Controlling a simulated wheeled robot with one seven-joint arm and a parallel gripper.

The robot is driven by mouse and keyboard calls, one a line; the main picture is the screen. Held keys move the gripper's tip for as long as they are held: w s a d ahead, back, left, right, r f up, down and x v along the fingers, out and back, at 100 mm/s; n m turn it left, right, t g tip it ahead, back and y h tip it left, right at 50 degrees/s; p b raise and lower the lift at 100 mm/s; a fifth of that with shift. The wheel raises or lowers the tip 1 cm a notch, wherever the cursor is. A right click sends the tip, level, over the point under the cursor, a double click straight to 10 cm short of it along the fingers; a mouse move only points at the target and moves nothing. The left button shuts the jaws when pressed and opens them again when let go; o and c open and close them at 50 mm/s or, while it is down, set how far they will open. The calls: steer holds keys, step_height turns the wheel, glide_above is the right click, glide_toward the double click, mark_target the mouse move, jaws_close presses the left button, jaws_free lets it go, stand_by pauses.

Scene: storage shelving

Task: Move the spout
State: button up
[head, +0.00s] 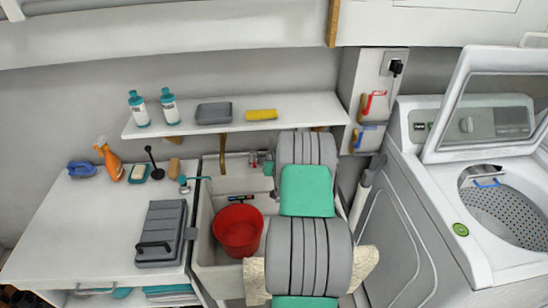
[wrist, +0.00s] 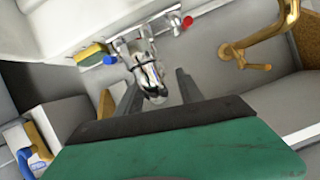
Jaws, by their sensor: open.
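The chrome faucet with its spout (wrist: 152,84) is near the middle of the wrist view. It has a red knob and a blue knob at its sides. My gripper (wrist: 158,88) is open, with one dark finger on each side of the spout's lower end in the picture. I cannot tell whether a finger touches it. In the head view, part of the faucet (head: 253,160) shows at the back of the sink, and my arm hides much of it and most of my gripper.
The white sink (head: 204,215) holds a red bucket (head: 238,230). A shelf (head: 190,123) with bottles hangs above the sink's back. A brass-coloured curved pipe (wrist: 268,42) is right of the faucet in the wrist view. A washing machine (head: 440,200) stands at right.

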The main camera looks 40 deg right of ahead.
steer(key=shift+w+f, duration=0.1)
steer(key=shift+w, duration=0.1)
steer(key=shift+c, duration=0.4)
jaws_close()
stand_by(0.9)
